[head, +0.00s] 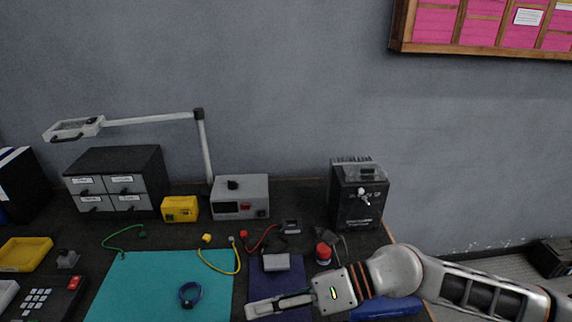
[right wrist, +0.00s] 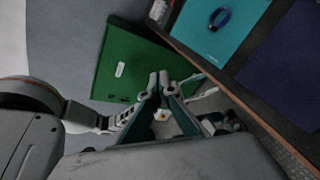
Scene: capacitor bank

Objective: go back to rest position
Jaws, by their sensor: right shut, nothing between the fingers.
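My right gripper (head: 256,307) reaches in from the right in the head view, low over the front of the bench. Its fingers are together with nothing held. In the right wrist view the right gripper's fingertips (right wrist: 159,80) meet in front of a green surface. My left gripper is not in view. In the head view, the dark blue mat (head: 257,278) lies partly under my right fingers, with a small grey box (head: 276,262) on it beyond them.
A teal mat (head: 150,275) with a blue band (head: 190,294) lies left of the gripper. A red-capped item (head: 323,253) and a black capacitor unit (head: 358,205) stand behind my right wrist. A grey meter (head: 240,197) and lamp arm (head: 150,120) stand at the back.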

